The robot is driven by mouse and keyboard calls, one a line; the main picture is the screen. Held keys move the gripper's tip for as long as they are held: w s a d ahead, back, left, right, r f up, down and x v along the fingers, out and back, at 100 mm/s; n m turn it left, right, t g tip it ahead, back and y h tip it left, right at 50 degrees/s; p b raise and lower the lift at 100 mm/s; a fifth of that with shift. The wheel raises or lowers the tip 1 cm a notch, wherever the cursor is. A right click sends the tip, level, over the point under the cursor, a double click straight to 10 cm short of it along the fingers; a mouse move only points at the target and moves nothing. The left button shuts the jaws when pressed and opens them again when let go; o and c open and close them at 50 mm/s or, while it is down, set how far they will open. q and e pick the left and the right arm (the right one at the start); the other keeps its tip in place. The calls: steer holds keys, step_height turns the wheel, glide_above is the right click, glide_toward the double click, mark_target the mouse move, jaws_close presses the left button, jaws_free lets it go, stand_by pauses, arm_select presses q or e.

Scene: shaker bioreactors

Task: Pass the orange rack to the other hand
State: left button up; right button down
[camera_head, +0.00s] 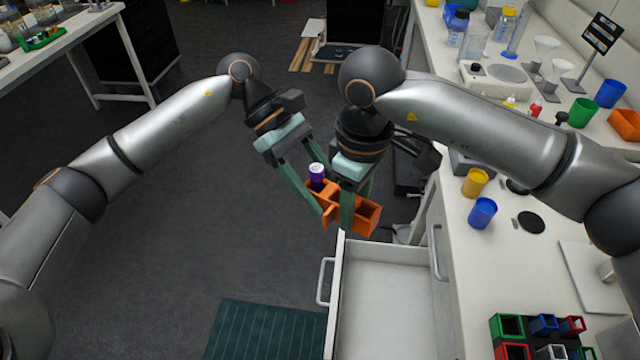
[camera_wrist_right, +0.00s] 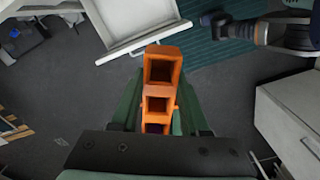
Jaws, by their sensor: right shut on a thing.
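The orange rack (camera_head: 368,218) is held in the air in the middle of the head view. It has square open compartments, also seen in the right wrist view (camera_wrist_right: 161,88). A purple vial with a white top (camera_head: 317,174) stands in its left end. My right gripper (camera_head: 355,212) is shut on the rack, with one green finger on each side. My left gripper (camera_head: 328,200) is open at the rack's left end, its fingers spread either side near the vial. Whether they touch the rack I cannot tell; the far fingertip is hidden.
An open, empty white drawer (camera_head: 385,300) is below the rack. The bench on the right holds a yellow cup (camera_head: 475,182), a blue cup (camera_head: 482,212) and several small coloured racks. A green mat (camera_head: 268,330) lies on the floor. Floor at left is clear.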

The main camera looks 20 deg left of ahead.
arm_select(q)
jaws_close()
arm_select(e)
steer(key=shift+s, duration=0.1)
steer(key=shift+c, duration=1.6)
jaws_free()
steer(key=shift+r, duration=3.75)
